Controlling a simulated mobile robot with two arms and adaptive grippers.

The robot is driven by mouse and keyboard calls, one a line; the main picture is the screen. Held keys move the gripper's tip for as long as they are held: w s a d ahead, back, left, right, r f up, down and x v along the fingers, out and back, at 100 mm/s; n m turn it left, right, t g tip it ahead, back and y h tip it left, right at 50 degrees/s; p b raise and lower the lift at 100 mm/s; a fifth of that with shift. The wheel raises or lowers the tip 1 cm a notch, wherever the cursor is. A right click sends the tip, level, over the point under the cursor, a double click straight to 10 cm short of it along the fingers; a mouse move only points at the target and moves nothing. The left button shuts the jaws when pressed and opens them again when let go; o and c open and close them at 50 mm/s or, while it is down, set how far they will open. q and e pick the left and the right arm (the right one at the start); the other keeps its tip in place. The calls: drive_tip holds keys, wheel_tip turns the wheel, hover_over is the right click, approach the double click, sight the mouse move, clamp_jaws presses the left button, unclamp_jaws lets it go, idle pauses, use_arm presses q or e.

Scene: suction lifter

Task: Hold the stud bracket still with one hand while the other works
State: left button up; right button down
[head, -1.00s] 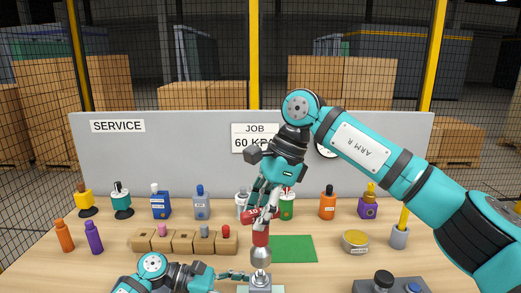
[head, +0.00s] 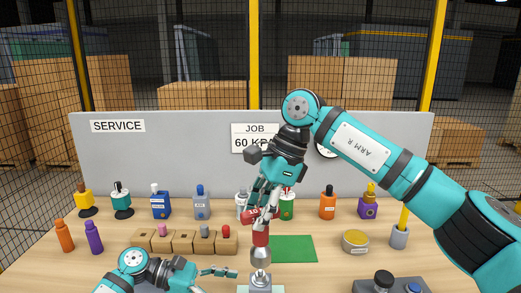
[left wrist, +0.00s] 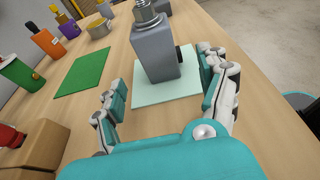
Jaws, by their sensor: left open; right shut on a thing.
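The stud bracket (head: 260,281) is a grey block at the bottom middle of the head view. In the left wrist view it stands upright on a pale plate (left wrist: 150,95), with a metal stud (left wrist: 146,14) on top. My right gripper (head: 262,215) is shut on a red-handled tool (head: 260,239), upright over the bracket. The tool's rounded metal end is just above the block; the exact contact is unclear. My left gripper (head: 220,277) is open and empty, left of the bracket. In its wrist view the fingers frame the block from nearer the camera, apart from it.
A green mat (head: 293,249) lies right of the tool. A wooden block with several coloured pegs (head: 184,242) is to the left. Several bottles line the back, before a grey panel (head: 190,160). A round tin (head: 356,241) and a dark box with knobs (head: 365,287) are to the right.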

use_arm(q)
drive_tip(key=o, duration=0.5)
